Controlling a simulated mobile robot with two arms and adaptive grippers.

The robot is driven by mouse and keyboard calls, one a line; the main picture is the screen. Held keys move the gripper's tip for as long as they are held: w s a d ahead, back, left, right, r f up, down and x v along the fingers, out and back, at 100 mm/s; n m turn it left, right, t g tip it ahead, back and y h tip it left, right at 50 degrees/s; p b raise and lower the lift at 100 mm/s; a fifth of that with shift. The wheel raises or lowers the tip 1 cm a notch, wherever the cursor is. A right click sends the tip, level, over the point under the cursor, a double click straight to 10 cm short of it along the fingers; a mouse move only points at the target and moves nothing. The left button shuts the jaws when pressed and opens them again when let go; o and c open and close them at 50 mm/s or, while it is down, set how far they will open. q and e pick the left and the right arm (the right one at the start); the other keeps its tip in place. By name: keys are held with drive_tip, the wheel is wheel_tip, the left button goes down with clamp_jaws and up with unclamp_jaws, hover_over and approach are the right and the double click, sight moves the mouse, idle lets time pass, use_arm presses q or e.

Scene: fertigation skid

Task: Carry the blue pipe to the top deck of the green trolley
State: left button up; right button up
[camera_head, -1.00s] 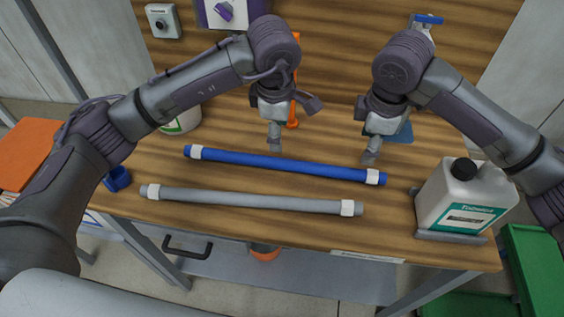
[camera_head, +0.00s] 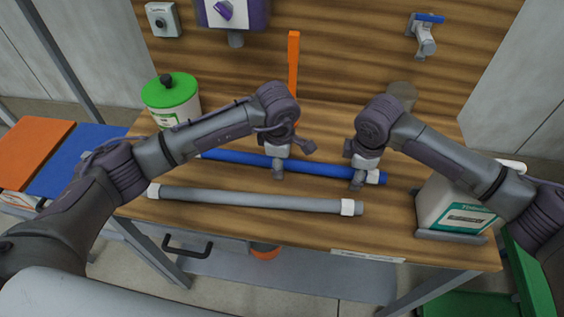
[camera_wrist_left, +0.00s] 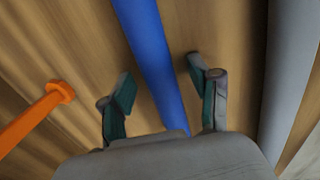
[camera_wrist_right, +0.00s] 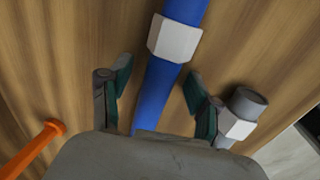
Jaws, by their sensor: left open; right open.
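The blue pipe (camera_head: 325,168) lies on the wooden bench behind a grey pipe, with white collars near its ends. My left gripper (camera_head: 278,174) is open over the pipe's middle. In the left wrist view the blue pipe (camera_wrist_left: 150,50) runs between the open fingers (camera_wrist_left: 160,95). My right gripper (camera_head: 357,184) is open over the pipe near its right end. In the right wrist view the blue pipe (camera_wrist_right: 160,85) passes between the open fingers (camera_wrist_right: 155,90), with a white collar just beyond. The green trolley (camera_head: 460,303) shows only partly at the lower right; its top deck is hard to make out.
The grey pipe (camera_head: 250,201) lies parallel in front. A white jug (camera_head: 450,212) stands at the bench's right end, close to my right forearm. A green-lidded tub (camera_head: 170,100) is at the back left.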

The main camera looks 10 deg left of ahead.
use_arm(q)
clamp_jaws()
use_arm(e)
clamp_jaws()
use_arm(q)
drive_tip(key=shift+r, duration=0.1)
use_arm(e)
drive_tip(key=shift+r, duration=0.1)
